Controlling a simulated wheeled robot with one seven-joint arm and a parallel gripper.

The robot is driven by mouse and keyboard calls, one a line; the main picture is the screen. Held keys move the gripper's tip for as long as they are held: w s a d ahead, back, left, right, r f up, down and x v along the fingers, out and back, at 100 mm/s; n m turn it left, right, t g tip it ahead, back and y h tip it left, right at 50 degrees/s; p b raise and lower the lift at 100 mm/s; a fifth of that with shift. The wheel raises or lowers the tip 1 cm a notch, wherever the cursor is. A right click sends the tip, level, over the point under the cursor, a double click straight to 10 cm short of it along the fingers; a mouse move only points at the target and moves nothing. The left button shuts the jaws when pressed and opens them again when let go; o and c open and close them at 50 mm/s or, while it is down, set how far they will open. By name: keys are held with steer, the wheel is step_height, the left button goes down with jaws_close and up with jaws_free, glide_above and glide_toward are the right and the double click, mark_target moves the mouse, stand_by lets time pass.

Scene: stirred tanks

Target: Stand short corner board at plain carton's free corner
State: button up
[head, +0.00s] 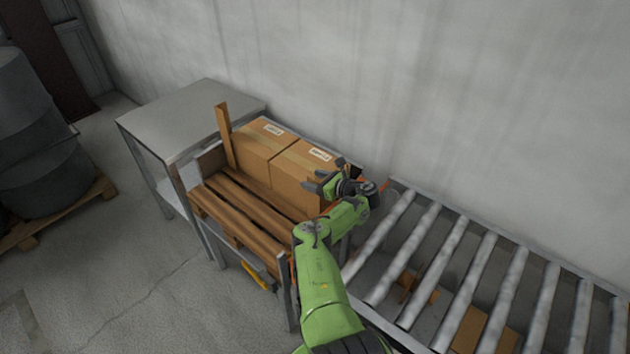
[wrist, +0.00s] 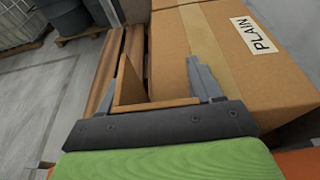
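The plain carton, its label reading PLAIN, fills the right of the wrist view (wrist: 245,75). It appears to be the right-hand of two cartons on the wooden pallet in the head view (head: 298,188). My gripper (head: 320,188) is beside this carton's near right end. In the wrist view my gripper (wrist: 160,95) is shut on the short corner board (wrist: 128,82), a brown L-shaped piece between the fingers.
A tall corner board (head: 226,137) stands upright at the front left corner of the other carton (head: 252,150). Bare pallet slats (head: 235,208) lie in front of the cartons. A grey table (head: 190,120) stands behind left, a roller conveyor (head: 465,270) at right, a wall behind.

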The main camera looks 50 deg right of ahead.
steer(key=o, duration=0.4)
steer(key=shift+r, duration=0.1)
